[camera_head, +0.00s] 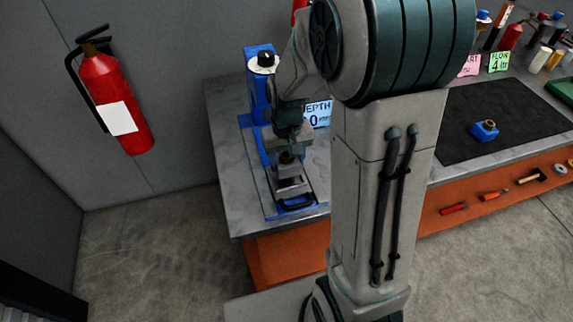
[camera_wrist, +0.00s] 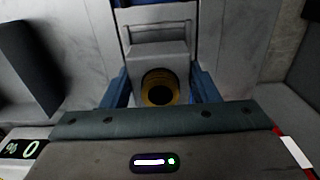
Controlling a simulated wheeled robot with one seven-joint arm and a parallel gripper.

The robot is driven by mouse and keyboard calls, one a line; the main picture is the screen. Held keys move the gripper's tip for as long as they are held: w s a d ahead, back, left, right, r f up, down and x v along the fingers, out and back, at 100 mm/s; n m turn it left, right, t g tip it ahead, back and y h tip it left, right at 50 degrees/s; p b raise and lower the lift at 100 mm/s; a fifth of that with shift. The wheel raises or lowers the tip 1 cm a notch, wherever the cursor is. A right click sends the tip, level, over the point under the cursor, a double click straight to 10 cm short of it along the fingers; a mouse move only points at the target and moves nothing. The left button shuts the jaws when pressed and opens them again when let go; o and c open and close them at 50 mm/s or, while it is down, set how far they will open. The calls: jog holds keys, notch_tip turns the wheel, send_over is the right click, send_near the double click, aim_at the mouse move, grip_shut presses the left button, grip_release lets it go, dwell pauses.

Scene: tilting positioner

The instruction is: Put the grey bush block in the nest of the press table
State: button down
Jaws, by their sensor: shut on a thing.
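The grey bush block (camera_head: 287,168) is at the press, under my gripper (camera_head: 287,150). In the wrist view the block (camera_wrist: 160,57) shows its grey face and a brass-coloured ring around a dark hole, just beyond my gripper's body. My gripper is shut on the block; its fingertips are mostly hidden. The press table (camera_head: 292,190) is grey with a blue base and a dark handle at its front. The nest is hidden by the block and gripper, and I cannot tell whether the block touches it.
The blue press column (camera_head: 260,92) stands close behind my gripper. A depth sign (camera_head: 318,113) stands right of it. A blue block with a brass ring (camera_head: 485,130) lies on the black mat (camera_head: 520,105). Bottles and cards stand at the back right. A fire extinguisher (camera_head: 115,100) hangs left.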

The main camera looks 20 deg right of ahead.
aim_at(287, 167)
jog(key=shift+f, duration=1.5)
jog(key=shift+f, duration=0.2)
jog(key=c, duration=0.5)
grip_release()
jog(key=shift+r, duration=0.15)
